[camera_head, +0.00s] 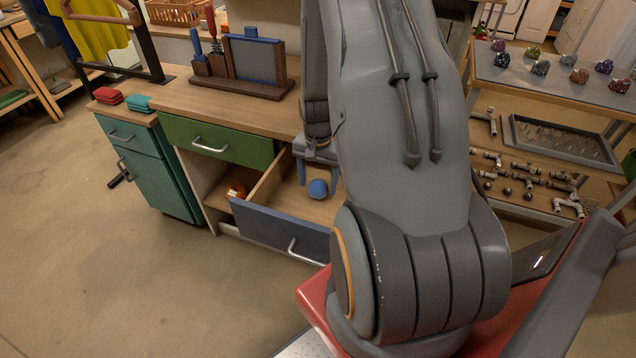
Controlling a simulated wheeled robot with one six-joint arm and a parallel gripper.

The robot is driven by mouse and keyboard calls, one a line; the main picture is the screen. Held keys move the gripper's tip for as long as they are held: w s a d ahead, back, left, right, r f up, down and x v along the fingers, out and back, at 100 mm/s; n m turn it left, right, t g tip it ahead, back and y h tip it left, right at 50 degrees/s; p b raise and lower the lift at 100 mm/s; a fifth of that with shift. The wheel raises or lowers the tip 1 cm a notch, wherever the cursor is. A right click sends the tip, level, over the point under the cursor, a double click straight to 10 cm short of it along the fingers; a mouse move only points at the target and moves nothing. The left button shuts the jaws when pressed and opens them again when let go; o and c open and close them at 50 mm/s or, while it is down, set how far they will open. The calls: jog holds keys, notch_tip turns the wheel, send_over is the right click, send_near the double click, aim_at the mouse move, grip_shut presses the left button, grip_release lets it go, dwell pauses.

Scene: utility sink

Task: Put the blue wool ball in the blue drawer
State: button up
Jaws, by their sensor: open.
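The blue wool ball (318,189) is inside the outline of the pulled-out blue drawer (277,232). It looks to be on the drawer's pale wooden floor, toward the right side, though a small gap under it is hard to judge. My gripper (318,177) points down over the drawer with its fingers apart. The ball shows just below and between the fingertips; I cannot tell whether either finger touches it. My arm hides the right part of the drawer.
A green drawer (217,139) above is shut. A teal cabinet (150,165) stands at the left, with red and teal folded cloths (108,95) on top. A wooden rack (245,65) stands on the countertop. A shelf table (550,85) with several stones is at the right. The left floor is clear.

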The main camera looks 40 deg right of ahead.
aim_at(318, 182)
notch_tip(318, 182, up, 11)
jog(key=b, duration=0.2)
jog(key=s+a+r+n, duration=0.2)
jog(key=a+n, duration=0.2)
jog(key=a, duration=0.3)
jog(key=s+a+r+n, duration=0.3)
jog(key=a+n, duration=0.1)
jog(key=a, duration=0.3)
jog(key=s+a+r+n, duration=0.2)
jog(key=s+a+n, duration=0.1)
jog(key=a, duration=0.5)
jog(key=shift+r+n+t, duration=0.2)
jog(key=shift+n+t, duration=0.2)
jog(key=shift+n, duration=0.1)
